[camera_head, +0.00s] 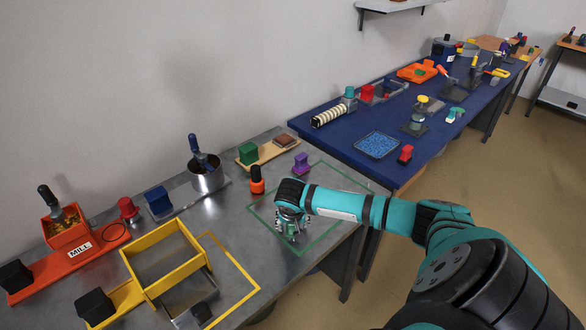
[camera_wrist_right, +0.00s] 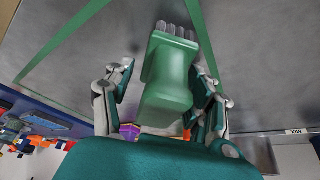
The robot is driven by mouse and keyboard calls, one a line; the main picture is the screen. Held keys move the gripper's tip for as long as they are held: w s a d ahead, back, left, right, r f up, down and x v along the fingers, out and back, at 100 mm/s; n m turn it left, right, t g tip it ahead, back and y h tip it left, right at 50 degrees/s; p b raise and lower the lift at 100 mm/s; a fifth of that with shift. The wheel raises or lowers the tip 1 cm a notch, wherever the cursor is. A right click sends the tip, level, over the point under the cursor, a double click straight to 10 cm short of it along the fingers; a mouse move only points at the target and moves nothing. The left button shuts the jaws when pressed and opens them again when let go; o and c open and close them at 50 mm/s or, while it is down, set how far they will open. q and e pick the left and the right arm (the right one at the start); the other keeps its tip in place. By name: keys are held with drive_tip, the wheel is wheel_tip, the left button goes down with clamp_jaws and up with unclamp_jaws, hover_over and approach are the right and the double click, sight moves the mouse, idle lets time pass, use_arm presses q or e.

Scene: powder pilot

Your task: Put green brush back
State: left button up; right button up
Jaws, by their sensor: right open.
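The green brush (camera_wrist_right: 168,75), with pale grey bristle tufts at its far end, shows in the right wrist view. It sits between the two fingers of my right gripper (camera_wrist_right: 166,85), which is open around it. In the head view my right gripper (camera_head: 292,230) points down over the grey table, inside a green outlined square (camera_head: 272,231). The brush is mostly hidden there by the gripper. I cannot tell whether either finger touches the brush. The green outline (camera_wrist_right: 62,40) also shows in the wrist view. My left gripper is not in view.
A purple stamp-like object (camera_head: 301,162) and an orange-black bottle (camera_head: 257,181) stand near the outline. A green block (camera_head: 248,153) is on a wooden board. A blue table (camera_head: 340,143) adjoins behind.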

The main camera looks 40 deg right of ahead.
drive_tip(key=v, duration=1.2)
drive_tip(key=shift+r, duration=0.1)
